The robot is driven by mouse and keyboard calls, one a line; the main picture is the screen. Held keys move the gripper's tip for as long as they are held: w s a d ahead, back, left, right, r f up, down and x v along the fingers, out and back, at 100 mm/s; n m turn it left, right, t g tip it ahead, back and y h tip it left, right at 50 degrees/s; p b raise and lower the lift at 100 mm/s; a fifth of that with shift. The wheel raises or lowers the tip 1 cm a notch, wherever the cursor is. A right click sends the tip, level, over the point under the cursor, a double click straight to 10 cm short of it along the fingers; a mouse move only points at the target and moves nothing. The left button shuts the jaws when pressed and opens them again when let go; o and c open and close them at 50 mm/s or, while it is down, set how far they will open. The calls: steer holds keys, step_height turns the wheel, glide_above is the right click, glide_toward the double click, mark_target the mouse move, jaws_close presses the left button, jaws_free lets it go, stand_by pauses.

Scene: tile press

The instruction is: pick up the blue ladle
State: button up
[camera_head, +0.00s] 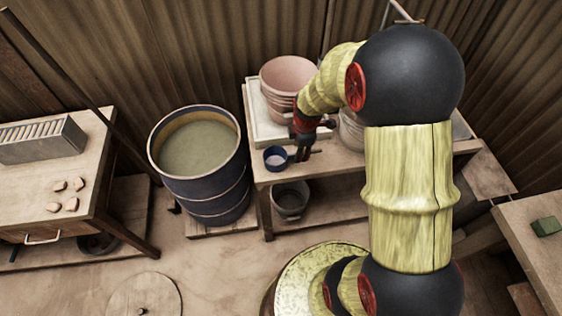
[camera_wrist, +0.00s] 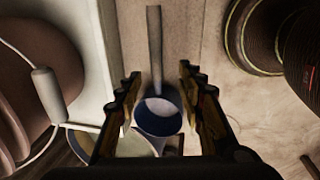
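The blue ladle (camera_head: 276,157) is at the front left corner of the wooden table, beside the white tray. Its dark blue cup with a pale inside shows in the wrist view (camera_wrist: 158,117), and a long grey handle runs up the picture from it. My gripper (camera_head: 304,155) is just right of the cup in the head view, pointing down. In the wrist view my gripper (camera_wrist: 159,80) is open, with one finger on each side of the cup and handle. I cannot tell how far the fingertips are above the ladle or whether they touch it.
A stack of pink bowls (camera_head: 287,75) stands on the white tray (camera_head: 257,112). A blue barrel (camera_head: 212,195) of grey-green liquid stands left of the table (camera_head: 330,163). A bucket (camera_head: 290,203) sits below. A bench (camera_head: 30,187) stands far left; a green block (camera_head: 546,227) lies at right.

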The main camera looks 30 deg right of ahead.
steer(key=f+b, duration=0.1)
steer(key=f, duration=0.1)
steer(key=w+f+b, duration=0.1)
steer(key=f, duration=0.1)
steer(key=shift+w+d+f, duration=0.15)
steer(key=shift+f, duration=0.25)
steer(key=shift+r, duration=0.1)
steer(key=shift+c, duration=0.4)
jaws_close()
